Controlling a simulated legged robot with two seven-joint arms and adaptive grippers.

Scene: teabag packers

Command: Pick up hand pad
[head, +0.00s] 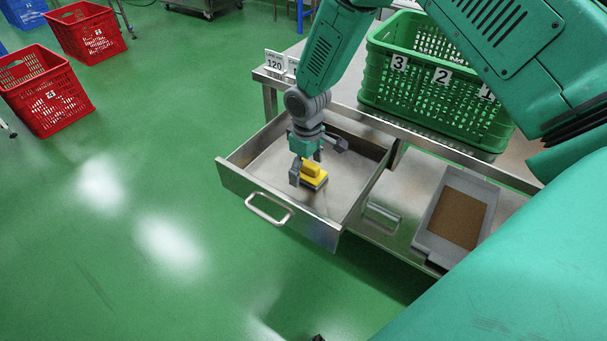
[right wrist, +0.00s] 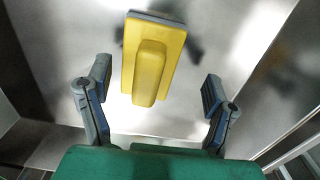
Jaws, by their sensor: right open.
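The hand pad (head: 314,174) is a yellow block with a raised grip and a dark underside. It lies in the open metal drawer (head: 236,179), grip upward. My right gripper (head: 316,160) reaches down into the drawer above the pad, with its fingers spread. In the right wrist view the pad (right wrist: 153,55) shows between and slightly beyond the two open fingers (right wrist: 156,92). Neither finger appears to touch it there, and the gripper is empty. I do not see my left gripper clearly in either view.
Red crates (head: 45,92) stand on the floor at far left.

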